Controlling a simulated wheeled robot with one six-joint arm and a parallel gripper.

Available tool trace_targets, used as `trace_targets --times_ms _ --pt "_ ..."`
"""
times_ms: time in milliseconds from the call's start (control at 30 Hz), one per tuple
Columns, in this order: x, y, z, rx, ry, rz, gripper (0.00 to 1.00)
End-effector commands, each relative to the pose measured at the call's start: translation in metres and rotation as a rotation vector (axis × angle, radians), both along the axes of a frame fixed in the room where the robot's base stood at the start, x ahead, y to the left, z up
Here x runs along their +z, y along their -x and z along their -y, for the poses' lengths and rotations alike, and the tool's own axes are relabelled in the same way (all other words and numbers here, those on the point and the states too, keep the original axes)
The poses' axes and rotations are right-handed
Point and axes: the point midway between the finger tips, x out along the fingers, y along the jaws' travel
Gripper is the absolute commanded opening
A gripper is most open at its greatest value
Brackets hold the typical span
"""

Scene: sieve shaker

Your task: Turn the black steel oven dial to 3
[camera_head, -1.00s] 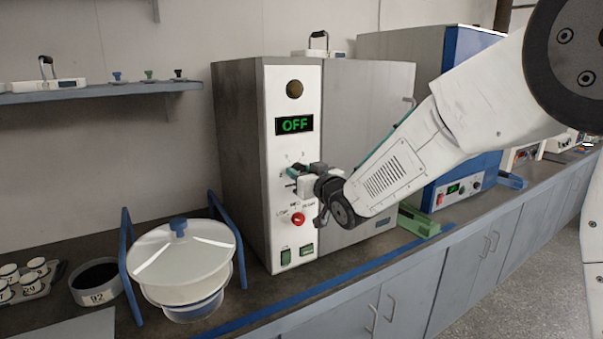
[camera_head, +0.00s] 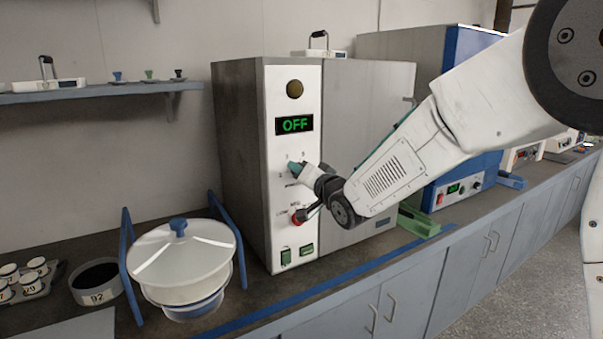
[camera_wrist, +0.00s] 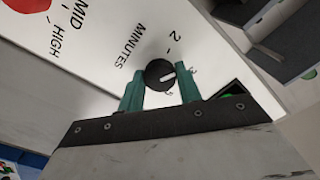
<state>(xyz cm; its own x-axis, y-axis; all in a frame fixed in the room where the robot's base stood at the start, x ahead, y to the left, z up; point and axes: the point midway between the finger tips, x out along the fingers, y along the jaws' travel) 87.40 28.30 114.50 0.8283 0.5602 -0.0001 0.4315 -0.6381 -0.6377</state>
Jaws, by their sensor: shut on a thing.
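The steel oven (camera_head: 350,120) stands on the counter with a white front panel. Its green display (camera_head: 294,125) reads OFF. The black dial (camera_wrist: 158,72) shows in the wrist view between the two green fingers of my gripper (camera_wrist: 160,88), which is shut on it. The dial's white mark points right and slightly up in that view, toward a small numeral that looks like 3. A 2 is printed above the dial, beside the word MINUTES. In the head view my gripper (camera_head: 297,170) is at the panel below the display and hides the dial.
A red knob (camera_head: 299,216) is lower on the panel, partly behind my wrist, with green switches (camera_head: 306,250) beneath. A white lidded vessel (camera_head: 185,255) stands left of the oven. A blue-fronted machine (camera_head: 470,130) stands to the right, behind my arm.

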Motion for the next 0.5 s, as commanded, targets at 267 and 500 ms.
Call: trace_targets --times_ms 267,500 --pt "-0.0002 0.0000 0.0002 -0.001 -0.203 -0.138 0.12" --pt "-0.0003 -0.0001 0.0003 -0.001 -0.336 -0.228 0.12"
